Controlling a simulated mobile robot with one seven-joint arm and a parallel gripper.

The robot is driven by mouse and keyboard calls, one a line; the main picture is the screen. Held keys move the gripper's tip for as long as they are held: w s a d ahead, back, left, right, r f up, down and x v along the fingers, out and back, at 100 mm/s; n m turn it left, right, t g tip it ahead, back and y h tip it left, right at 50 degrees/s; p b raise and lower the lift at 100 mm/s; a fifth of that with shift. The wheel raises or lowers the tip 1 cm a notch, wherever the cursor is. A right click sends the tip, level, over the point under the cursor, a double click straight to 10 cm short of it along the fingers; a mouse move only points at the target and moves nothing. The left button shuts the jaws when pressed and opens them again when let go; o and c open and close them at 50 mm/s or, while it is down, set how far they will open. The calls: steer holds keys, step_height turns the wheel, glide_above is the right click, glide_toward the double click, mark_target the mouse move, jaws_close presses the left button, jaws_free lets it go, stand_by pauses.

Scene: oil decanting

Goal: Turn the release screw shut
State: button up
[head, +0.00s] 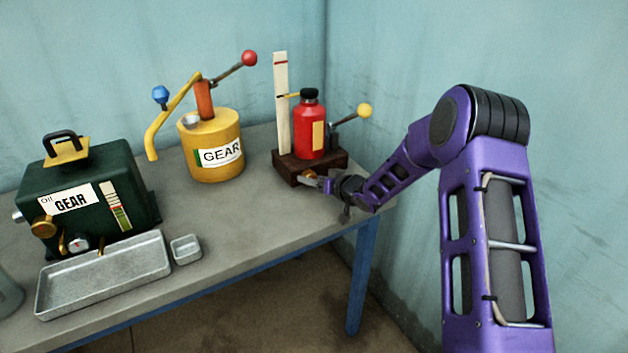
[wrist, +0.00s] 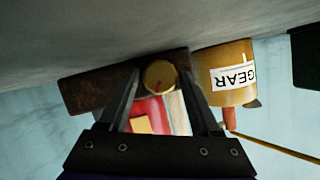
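The release screw is a round brass knob (head: 309,174) on the front of the dark brown base (head: 285,166), below the red bottle jack (head: 302,130). The wrist view is upside down and shows the knob (wrist: 159,76) face-on, with a small dark mark on its face. My gripper (head: 317,181) is at the front of the base, close to the knob. In the wrist view its fingers (wrist: 158,74) are apart, one on each side of the knob, with a slim gap on both sides. I cannot tell whether the tips reach past its front face.
The yellow GEAR can (head: 213,150) with its pump stands left of the base. A white gauge board (head: 281,100) and a yellow-knobbed lever (head: 364,111) rise from the base. A green oil box (head: 90,190), a long metal tray (head: 105,285) and a small tray (head: 186,250) are further left.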

jaws_close()
steer(key=shift+f+n+b, duration=0.15)
steer(key=shift+n+b, duration=0.15)
steer(key=shift+b, duration=0.3)
steer(key=shift+s+a+n+t+h+b, duration=0.15)
steer(key=shift+n+t+h+b, duration=0.15)
steer(key=shift+n+h+b, duration=0.45)
steer(key=shift+n+t+h+b, duration=0.3)
steer(key=shift+n+t+h, duration=0.2)
steer(key=shift+n, duration=0.45)
steer(key=shift+o, duration=2)
jaws_free()
steer(key=shift+r, duration=0.2)
